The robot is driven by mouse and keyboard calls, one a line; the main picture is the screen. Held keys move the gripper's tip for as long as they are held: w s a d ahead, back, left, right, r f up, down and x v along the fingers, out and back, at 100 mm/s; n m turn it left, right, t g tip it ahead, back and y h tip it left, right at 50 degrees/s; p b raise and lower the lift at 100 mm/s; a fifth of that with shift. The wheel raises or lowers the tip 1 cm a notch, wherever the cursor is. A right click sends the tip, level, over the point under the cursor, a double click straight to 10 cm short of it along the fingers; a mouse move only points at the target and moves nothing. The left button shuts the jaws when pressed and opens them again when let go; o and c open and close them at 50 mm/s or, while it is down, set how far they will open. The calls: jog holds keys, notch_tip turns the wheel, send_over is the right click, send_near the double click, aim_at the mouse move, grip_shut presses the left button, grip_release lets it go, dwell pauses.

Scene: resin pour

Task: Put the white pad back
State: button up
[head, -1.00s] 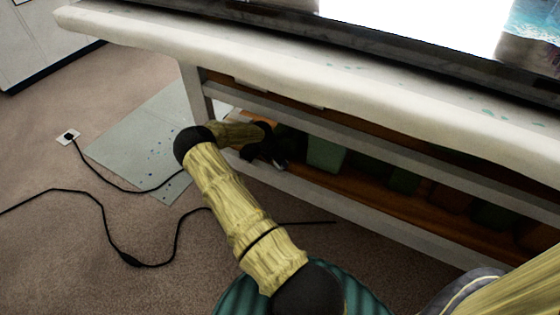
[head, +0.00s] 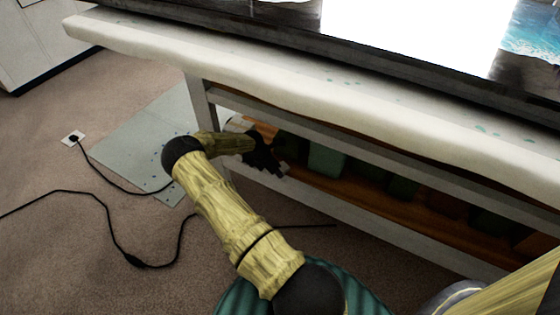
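I cannot make out the white pad for certain in the head view. My gripper (head: 278,168) is dark and sits at the front of the lower shelf (head: 385,204), under the workbench (head: 300,72). Its fingertips are small and dark against the shelf, with a pale patch at them that I cannot identify. Whether the fingers are open or shut does not show. A pale item (head: 238,123) with some orange beside it shows behind my wrist at the shelf's left end; my arm hides part of it.
Several dark and green containers stand along the shelf, such as a green one (head: 326,158) right of my gripper. The bench's left leg (head: 199,105) is close to my forearm. A black cord (head: 103,215) and a speckled mat (head: 135,140) lie on the carpet.

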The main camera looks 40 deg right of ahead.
jog(key=a+p, duration=0.2)
jog(key=a, duration=0.6)
jog(key=a+r+m+t, duration=0.1)
jog(key=a+r+m, duration=0.1)
jog(key=r+m, duration=0.3)
jog(key=a+r+m+t+y, duration=0.1)
jog(key=a+r+m+t, duration=0.15)
jog(key=r, duration=0.55)
jog(key=a+r+m+t, duration=0.1)
jog(key=a+r+m, duration=0.25)
jog(key=r, duration=0.25)
jog(key=s+a+r+m+g+y, duration=0.1)
jog(key=s+a+r+m, duration=0.2)
jog(key=s+a+r, duration=0.3)
jog(key=s+a+r+m+g+y, duration=0.1)
jog(key=s+a+r+m, duration=0.3)
jog(key=s, duration=1)
jog(key=a+r+y, duration=0.1)
jog(key=a+r, duration=0.2)
jog(key=r, duration=0.1)
jog(key=shift+s+r+y, duration=0.25)
jog(key=shift+r+y, duration=0.05)
jog(key=shift+a+p, duration=0.1)
jog(key=shift+p, duration=0.2)
